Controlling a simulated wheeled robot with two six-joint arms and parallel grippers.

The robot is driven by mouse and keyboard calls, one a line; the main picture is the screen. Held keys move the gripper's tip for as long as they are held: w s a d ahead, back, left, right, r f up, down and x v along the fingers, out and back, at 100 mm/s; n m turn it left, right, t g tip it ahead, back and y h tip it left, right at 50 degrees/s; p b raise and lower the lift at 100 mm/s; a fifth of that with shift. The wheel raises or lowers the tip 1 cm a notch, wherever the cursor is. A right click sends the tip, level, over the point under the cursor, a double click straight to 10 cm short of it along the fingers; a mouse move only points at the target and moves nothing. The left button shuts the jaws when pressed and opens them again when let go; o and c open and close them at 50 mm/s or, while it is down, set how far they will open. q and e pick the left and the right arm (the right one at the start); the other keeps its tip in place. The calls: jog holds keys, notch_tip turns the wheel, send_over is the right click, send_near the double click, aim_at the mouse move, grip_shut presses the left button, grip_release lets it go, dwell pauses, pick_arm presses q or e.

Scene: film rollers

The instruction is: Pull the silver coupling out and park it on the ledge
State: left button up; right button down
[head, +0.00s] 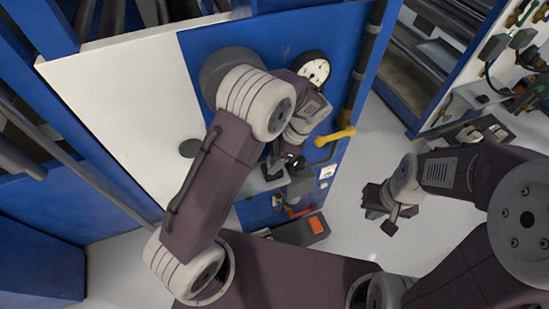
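My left gripper (286,168) is at the blue machine panel (335,30), beside a small grey ledge (262,183). My own forearm and wrist cover much of this spot, so I cannot tell whether its fingers are open or shut. I cannot make out the silver coupling; it may be hidden behind my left wrist or gripper. My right gripper (384,211) hangs over the pale floor, away from the panel. Its fingers look apart, with nothing between them.
A round white-faced gauge (314,70) and a yellow-handled valve (336,136) on a dark pipe are close to my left wrist. A dark box with an orange patch (316,225) is below. A rack with hoses (510,60) stands at the right. Floor is clear around my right gripper.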

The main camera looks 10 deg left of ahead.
pick_arm(q)
jog(key=b+v, duration=0.1)
jog(key=v, duration=0.8)
jog(key=s+a+f+n+t+h+b, duration=0.1)
jog(key=s+a+f+n+h, duration=0.1)
jog(key=s+a+f+n, duration=0.2)
jog(key=s+a+f+n+t+h+b, duration=0.1)
jog(key=s+a+f+n, duration=0.3)
jog(key=s+n, duration=0.5)
jog(key=a+n+h, duration=0.1)
jog(key=a+n, duration=0.1)
jog(key=n, duration=0.1)
jog(key=shift+s+h+b, duration=0.4)
jog(key=shift+a, duration=0.1)
